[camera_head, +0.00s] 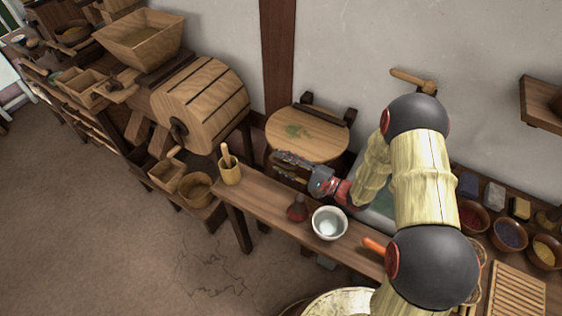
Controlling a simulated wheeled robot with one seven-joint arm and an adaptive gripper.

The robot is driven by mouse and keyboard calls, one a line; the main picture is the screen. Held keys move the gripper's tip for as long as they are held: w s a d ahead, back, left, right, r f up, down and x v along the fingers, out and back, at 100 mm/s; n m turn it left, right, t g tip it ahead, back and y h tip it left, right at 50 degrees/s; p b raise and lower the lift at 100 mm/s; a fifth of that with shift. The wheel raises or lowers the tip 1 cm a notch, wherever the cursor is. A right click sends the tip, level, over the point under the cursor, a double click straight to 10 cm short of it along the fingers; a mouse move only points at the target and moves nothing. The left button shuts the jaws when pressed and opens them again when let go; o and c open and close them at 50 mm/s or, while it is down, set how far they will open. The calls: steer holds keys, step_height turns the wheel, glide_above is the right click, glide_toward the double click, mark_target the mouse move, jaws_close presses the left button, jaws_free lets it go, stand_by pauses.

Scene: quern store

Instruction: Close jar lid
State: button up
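A round wooden disc (308,133) with green marks on top lies flat against the wall, with a dark bracket (327,109) at its back edge. I cannot tell whether it is the jar lid, and no jar body shows clearly under it. My gripper (278,165) is at the disc's front left edge, pointing left. Its two fingers look apart with nothing seen between them. I cannot tell whether it touches the disc. A small dark red flask (297,209) and a white bowl (330,223) stand on the bench in front of my gripper.
A wooden cup with a pestle (230,170) stands at the bench's (262,203) left end. A wooden drum (202,103) stands to the left. Bowls of coloured powder (508,234) sit at right. My arm covers the middle right. The floor (110,220) at left is clear.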

steer(key=v, duration=1.1)
steer(key=shift+r, duration=0.1)
steer(key=s+a+r+n+g+h, duration=0.2)
steer(key=s+a+r+n+g, duration=0.1)
steer(key=s+r+n+g, duration=0.3)
steer(key=s+a+r+n+g+h, duration=0.25)
steer(key=s+a+r+g, duration=0.2)
steer(key=s+r, duration=0.35)
steer(key=s+d+r+n+t+h, duration=0.3)
steer(key=s+d+r+t+h, duration=0.3)
steer(key=d, duration=0.7)
step_height(320, 180, up, 6)
steer(key=s+h, duration=0.2)
steer(key=h, duration=0.2)
steer(key=shift+d, duration=0.15)
